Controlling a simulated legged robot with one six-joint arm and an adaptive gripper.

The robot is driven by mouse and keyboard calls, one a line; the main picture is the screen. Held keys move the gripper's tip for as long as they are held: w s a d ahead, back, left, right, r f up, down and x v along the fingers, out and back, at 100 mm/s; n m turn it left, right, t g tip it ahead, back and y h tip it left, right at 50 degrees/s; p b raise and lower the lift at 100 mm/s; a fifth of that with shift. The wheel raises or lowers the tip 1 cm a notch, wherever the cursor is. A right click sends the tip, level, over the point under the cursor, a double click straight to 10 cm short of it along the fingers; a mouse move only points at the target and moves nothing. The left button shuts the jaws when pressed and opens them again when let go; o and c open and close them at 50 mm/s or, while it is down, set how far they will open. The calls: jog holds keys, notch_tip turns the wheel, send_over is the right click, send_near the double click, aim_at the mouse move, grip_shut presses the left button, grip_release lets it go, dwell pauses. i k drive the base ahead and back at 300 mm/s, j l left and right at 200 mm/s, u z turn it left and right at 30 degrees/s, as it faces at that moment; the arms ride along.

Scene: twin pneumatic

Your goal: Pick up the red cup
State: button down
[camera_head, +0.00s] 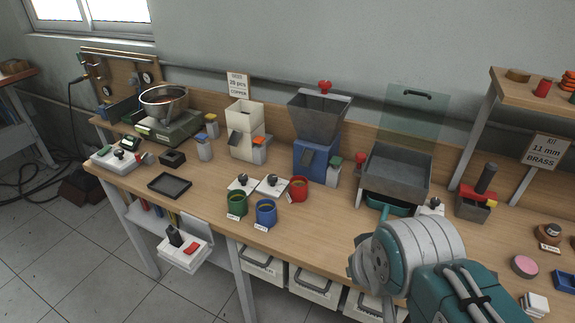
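The red cup (299,189) stands upright on the wooden workbench (200,182), near the middle of its front half. It is just right of a small white plate with a black knob (271,185). A green cup (237,204) and a blue cup (266,213) stand in front of it and to its left, close to the bench's front edge. Nothing covers the red cup from this view. My arm's white and teal links show at the lower right, apart from the red cup. My gripper itself does not show.
A blue-based machine with a grey hopper (318,118) stands behind the red cup. A cream hopper machine (243,130) is behind to the left. A grey tray on a stand (395,172) is to the right.

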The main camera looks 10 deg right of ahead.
aim_at(297, 193)
jog(key=i+j, duration=0.75)
